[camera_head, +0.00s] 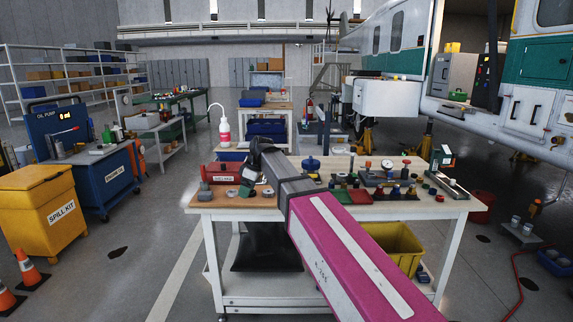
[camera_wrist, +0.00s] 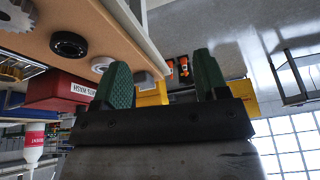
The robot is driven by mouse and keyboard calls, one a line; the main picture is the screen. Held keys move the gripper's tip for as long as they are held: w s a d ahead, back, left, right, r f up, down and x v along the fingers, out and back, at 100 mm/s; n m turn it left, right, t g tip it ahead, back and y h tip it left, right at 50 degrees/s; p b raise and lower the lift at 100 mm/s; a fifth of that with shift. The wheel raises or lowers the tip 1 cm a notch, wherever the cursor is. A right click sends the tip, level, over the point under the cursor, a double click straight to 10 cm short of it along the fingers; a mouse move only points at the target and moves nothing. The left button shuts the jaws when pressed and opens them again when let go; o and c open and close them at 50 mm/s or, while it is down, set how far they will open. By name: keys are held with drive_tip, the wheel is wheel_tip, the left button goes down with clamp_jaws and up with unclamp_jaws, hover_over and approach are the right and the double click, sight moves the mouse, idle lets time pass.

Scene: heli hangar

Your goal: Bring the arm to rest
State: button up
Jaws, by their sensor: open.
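My arm reaches forward over the workbench (camera_head: 330,207), its pink and grey link crossing the middle of the head view. My gripper (camera_head: 247,186) is small and partly hidden at its far end, near the bench's left side. In the wrist view my gripper (camera_wrist: 163,78) shows two green fingers spread apart with nothing between them. That view appears upside down, with the tan bench top (camera_wrist: 110,35) along the upper left.
A red box (camera_head: 221,173) and a white bottle (camera_head: 223,128) are near my gripper. Several small parts and bottles cover the bench's right side. A yellow spill kit bin (camera_head: 43,212) stands left, a helicopter (camera_head: 480,75) right.

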drive_tip(key=s+d+f+m+h, duration=0.1)
drive_tip(key=s+d+f+m, duration=0.25)
drive_tip(key=d+f, duration=0.5)
drive_tip(key=s+d+f+m+h, duration=0.1)
drive_tip(key=s+d+f+m, duration=0.1)
drive_tip(key=d+f+m, duration=0.5)
drive_tip(key=s+d+f+m+h, duration=0.1)
drive_tip(key=s+d+f+m, duration=0.1)
drive_tip(key=s+d+f, duration=0.3)
drive_tip(key=s+d+f+m+h, duration=0.1)
drive_tip(key=s+d+f+m, duration=0.2)
drive_tip(key=d, duration=0.9)
drive_tip(key=s+f, duration=0.3)
drive_tip(key=f, duration=0.2)
drive_tip(key=shift+s+d, duration=0.25)
drive_tip(key=shift+d, duration=0.15)
drive_tip(key=shift+m, duration=0.25)
